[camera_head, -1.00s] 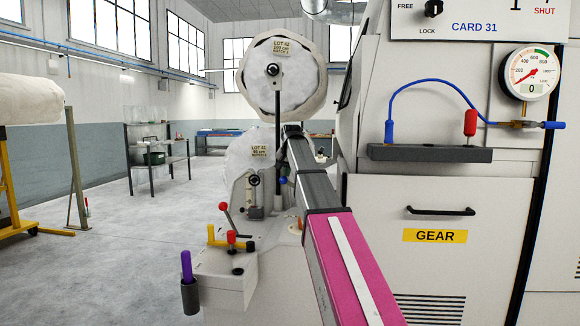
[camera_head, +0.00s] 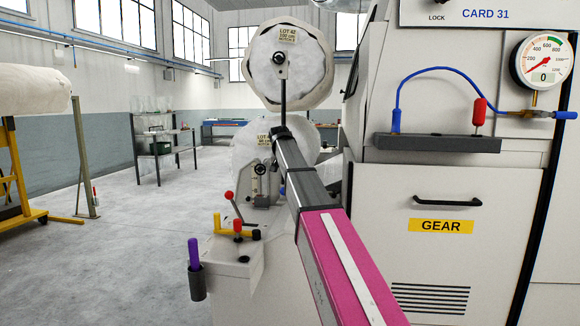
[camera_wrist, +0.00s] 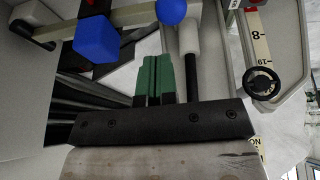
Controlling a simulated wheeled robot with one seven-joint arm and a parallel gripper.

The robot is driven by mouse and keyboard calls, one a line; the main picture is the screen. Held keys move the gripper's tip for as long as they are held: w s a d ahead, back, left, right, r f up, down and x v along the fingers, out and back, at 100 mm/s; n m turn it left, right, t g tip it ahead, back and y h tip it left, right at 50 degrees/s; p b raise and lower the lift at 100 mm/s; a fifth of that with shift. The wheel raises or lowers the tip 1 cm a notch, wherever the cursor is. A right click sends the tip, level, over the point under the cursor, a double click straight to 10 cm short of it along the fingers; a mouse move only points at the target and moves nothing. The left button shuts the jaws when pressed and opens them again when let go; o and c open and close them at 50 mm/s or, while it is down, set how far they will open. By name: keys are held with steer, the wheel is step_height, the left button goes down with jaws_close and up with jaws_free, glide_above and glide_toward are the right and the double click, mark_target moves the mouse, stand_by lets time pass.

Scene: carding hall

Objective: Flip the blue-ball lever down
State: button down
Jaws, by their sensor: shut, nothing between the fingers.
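In the wrist view a blue ball (camera_wrist: 172,11) shows at the top edge, beside the end of a pale bar and above a white-and-black post. How its lever shaft runs is unclear. My gripper (camera_wrist: 153,62) has green fingers shut together with nothing between them. Its tips lie below the ball in the picture, apart from it. A blue cube (camera_wrist: 96,39) sits to the left, in front of the pale bar.
A round black knob (camera_wrist: 263,84) beside a numbered scale (camera_wrist: 260,38) is right of my fingers. In the head view, a red-ball lever (camera_head: 229,195) and a purple handle in a holder (camera_head: 194,254) are left of my arm. The card machine (camera_head: 440,260) stands right. Open floor lies left.

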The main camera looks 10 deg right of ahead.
mark_target(282, 190)
steer(key=f, duration=0.2)
steer(key=a+f+h, duration=0.1)
steer(key=shift+w+a+f+h, duration=0.1)
steer(key=shift+w+f+h, duration=0.05)
steer(key=shift+f+h, duration=0.2)
steer(key=shift+a+f, duration=0.2)
steer(key=shift+f, duration=1.15)
steer(key=shift+r, duration=0.45)
steer(key=w+v, duration=0.1)
steer(key=v, duration=1.3)
steer(key=shift+d+r, duration=0.3)
steer(key=shift+d, duration=0.05)
steer(key=shift+f, duration=0.1)
